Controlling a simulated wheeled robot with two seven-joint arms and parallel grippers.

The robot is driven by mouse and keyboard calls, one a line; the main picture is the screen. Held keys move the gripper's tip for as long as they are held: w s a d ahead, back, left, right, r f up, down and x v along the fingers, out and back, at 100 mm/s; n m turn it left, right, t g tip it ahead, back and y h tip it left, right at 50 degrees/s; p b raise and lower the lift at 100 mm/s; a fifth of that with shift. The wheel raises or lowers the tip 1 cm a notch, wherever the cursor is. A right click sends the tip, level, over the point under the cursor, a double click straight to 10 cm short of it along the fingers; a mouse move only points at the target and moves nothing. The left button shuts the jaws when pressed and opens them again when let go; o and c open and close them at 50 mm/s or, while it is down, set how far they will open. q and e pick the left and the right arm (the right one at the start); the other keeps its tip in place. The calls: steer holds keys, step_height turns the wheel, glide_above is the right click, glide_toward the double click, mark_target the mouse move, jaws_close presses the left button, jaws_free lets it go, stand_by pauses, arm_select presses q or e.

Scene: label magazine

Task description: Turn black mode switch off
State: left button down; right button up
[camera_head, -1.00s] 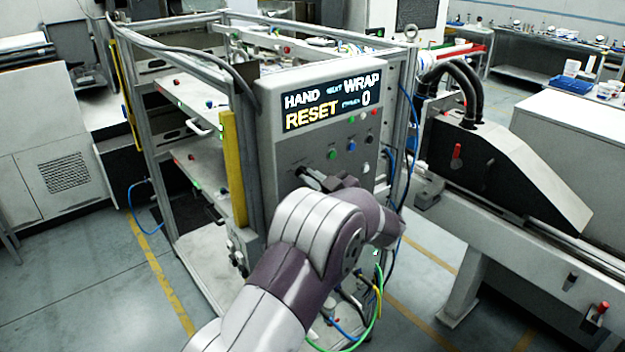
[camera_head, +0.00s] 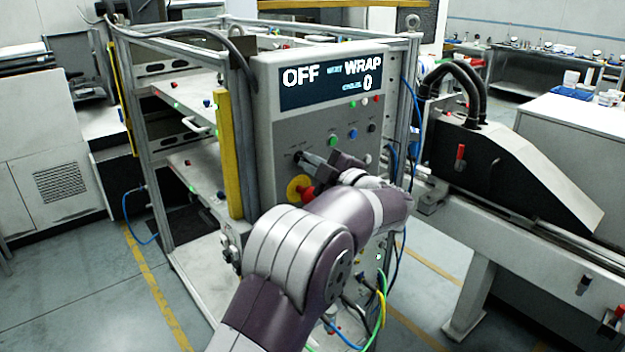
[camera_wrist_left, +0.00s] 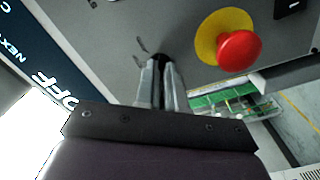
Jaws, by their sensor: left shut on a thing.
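The grey control panel (camera_head: 285,135) has a display (camera_head: 335,99) that reads OFF, with WRAP and 0 at its right. My left gripper (camera_head: 302,157) is at the panel's left side, below the display. In the left wrist view its two fingers (camera_wrist_left: 159,68) are close together against the panel, shut on the black mode switch. The switch is mostly hidden between the fingertips, so its exact angle cannot be read. Small panel markings show beside the fingertips. My right gripper is not in view.
A red emergency-stop button (camera_wrist_left: 240,51) on a yellow disc (camera_wrist_left: 208,36) sits close beside the fingers, below them in the head view. Green (camera_head: 333,140) and blue buttons (camera_head: 352,134) are to the right. Cables hang below the panel.

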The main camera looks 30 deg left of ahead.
arm_select(q)
steer(key=shift+n+b, duration=1.15)
steer(key=shift+n, duration=0.05)
steer(key=shift+r, duration=0.1)
steer(key=c, duration=1.2)
jaws_free()
steer(key=shift+a, duration=0.1)
steer(key=shift+c, duration=0.2)
steer(key=b+v, duration=0.2)
steer(key=v, duration=1)
steer(key=shift+d, duration=0.35)
